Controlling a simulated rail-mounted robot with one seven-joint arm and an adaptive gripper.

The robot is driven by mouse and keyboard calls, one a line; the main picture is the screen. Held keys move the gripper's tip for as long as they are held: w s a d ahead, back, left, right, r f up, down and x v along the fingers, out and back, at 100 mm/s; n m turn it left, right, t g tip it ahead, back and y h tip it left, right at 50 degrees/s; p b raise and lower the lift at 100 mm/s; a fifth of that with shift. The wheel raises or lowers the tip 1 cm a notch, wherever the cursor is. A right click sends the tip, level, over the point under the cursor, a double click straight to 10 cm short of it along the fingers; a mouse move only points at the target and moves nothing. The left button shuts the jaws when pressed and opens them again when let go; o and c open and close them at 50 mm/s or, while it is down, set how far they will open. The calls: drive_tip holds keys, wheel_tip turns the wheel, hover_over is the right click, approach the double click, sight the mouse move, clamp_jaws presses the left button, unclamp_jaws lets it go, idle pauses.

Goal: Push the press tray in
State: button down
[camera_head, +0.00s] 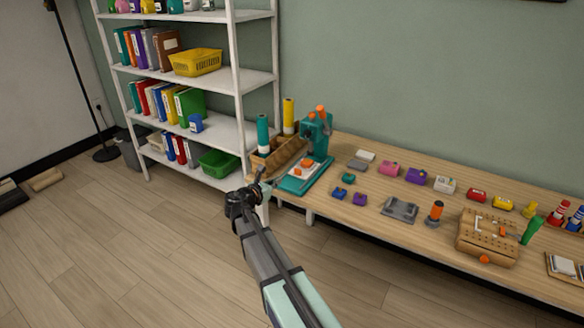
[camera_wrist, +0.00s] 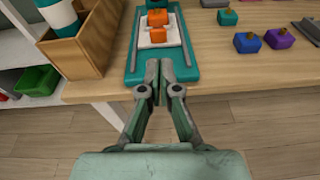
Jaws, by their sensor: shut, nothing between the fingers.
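The teal press (camera_head: 316,130) stands at the left end of the bench. Its teal base (camera_head: 292,186) reaches toward the bench's front edge. A white press tray (camera_head: 315,172) lies on the base, clear of the press head on the near side. In the wrist view the white tray (camera_wrist: 172,42) sits between two grey rails and carries orange pieces (camera_wrist: 158,18). My gripper (camera_head: 262,178) is shut and empty at the near end of the base. In the wrist view its fingertips (camera_wrist: 159,68) overlap the base's front end, just short of the tray; contact cannot be told.
A wooden box (camera_head: 280,156) with tall teal and yellow rolls stands left of the press. White shelves (camera_head: 248,80) rise behind it. Small coloured blocks (camera_head: 348,178) and a wooden tool block (camera_head: 487,236) lie to the right. The floor before the bench is clear.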

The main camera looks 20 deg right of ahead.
drive_tip(key=f+y, duration=0.1)
drive_tip(key=f, duration=0.1)
drive_tip(key=p, duration=0.2)
approach(297, 169)
drive_tip(key=shift+n, duration=0.4)
drive_tip(key=w+d+f, duration=0.1)
drive_tip(key=d, duration=0.1)
drive_tip(key=w+d+f, duration=0.2)
drive_tip(key=shift+w+d, duration=0.3)
drive_tip(key=shift+d, duration=0.25)
drive_tip(key=w+d, duration=0.2)
drive_tip(key=d, duration=0.1)
drive_tip(key=shift+w+d+p, duration=0.15)
drive_tip(key=shift+w+p, duration=0.1)
drive_tip(key=shift+p, duration=0.05)
drive_tip(key=shift+r, duration=0.1)
